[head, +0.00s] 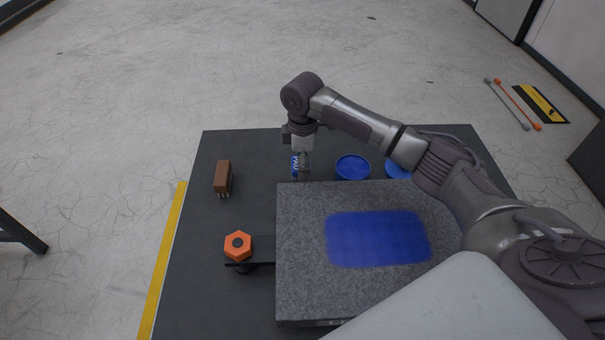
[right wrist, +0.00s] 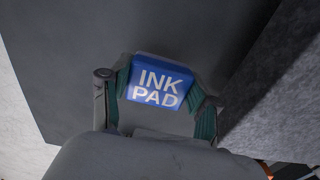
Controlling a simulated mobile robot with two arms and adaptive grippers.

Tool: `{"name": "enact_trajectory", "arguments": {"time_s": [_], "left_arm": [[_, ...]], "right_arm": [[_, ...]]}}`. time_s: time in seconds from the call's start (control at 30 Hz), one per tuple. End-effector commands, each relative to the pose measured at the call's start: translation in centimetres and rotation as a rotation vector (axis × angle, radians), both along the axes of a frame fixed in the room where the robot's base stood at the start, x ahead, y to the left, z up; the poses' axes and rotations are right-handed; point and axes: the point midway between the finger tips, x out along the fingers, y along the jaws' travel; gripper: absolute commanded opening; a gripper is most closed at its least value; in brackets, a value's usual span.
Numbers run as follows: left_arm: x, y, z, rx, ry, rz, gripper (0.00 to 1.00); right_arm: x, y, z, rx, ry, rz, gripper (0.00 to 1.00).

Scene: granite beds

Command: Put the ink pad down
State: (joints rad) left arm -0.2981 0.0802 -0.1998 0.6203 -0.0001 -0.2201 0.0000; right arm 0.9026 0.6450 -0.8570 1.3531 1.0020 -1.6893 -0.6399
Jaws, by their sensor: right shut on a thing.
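The ink pad (head: 295,166) is a small blue block with white lettering. In the right wrist view the ink pad (right wrist: 157,80) shows "INK PAD" between two green-lined fingers. My right gripper (head: 301,168) is shut on it and points down at the dark table top (head: 258,165), just behind the granite slab's far left corner. It also shows in the right wrist view (right wrist: 158,100). I cannot tell whether the pad touches the table. My left gripper is not in view.
The grey granite slab (head: 300,235) carries a blue patch (head: 378,238). Blue round lids (head: 353,167) lie behind it, right of my gripper. A brown brush-like block (head: 223,178) stands left, and an orange hexagonal knob (head: 238,246) sits nearer. Table between block and gripper is clear.

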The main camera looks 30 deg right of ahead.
Motion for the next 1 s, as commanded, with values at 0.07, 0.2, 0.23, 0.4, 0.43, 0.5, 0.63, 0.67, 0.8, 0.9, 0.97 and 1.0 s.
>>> {"name": "enact_trajectory", "arguments": {"time_s": [0.07,0.2,0.23,0.4,0.43,0.5,0.63,0.67,0.8,0.9,0.97,1.0], "left_arm": [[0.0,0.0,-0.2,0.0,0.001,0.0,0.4],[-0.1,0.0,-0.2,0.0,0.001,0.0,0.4],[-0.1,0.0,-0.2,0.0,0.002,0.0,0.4],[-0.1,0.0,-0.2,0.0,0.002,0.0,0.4],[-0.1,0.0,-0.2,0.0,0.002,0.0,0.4],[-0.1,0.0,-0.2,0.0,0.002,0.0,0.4],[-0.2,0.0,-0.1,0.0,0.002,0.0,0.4],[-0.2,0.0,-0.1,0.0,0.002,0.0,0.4],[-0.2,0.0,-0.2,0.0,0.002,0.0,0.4],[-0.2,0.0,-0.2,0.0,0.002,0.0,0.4],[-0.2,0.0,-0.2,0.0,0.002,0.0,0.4],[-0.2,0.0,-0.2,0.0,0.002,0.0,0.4]], "right_arm": [[-0.2,0.0,-1.7,-0.001,0.005,0.0,0.26],[-0.1,0.0,-3.4,0.0,0.002,-0.001,0.26],[-0.1,0.0,-3.5,0.0,0.001,-0.001,0.26],[-0.1,0.0,-3.6,0.0,0.001,0.0,0.26],[-0.1,0.0,-3.6,0.0,0.001,0.0,0.26],[-0.1,0.0,-3.6,0.0,0.001,0.0,0.26],[-0.1,0.0,-3.9,0.0,0.001,-0.001,0.26],[-0.1,0.0,-3.9,0.0,0.001,-0.001,0.64],[-0.1,0.0,-3.9,-0.001,0.0,-0.001,0.86],[-0.1,0.0,-3.9,-0.001,0.0,-0.001,0.86],[-0.1,0.0,-3.9,-0.001,0.0,-0.001,0.86],[-0.1,0.0,-3.9,-0.001,0.0,-0.001,0.86]]}}
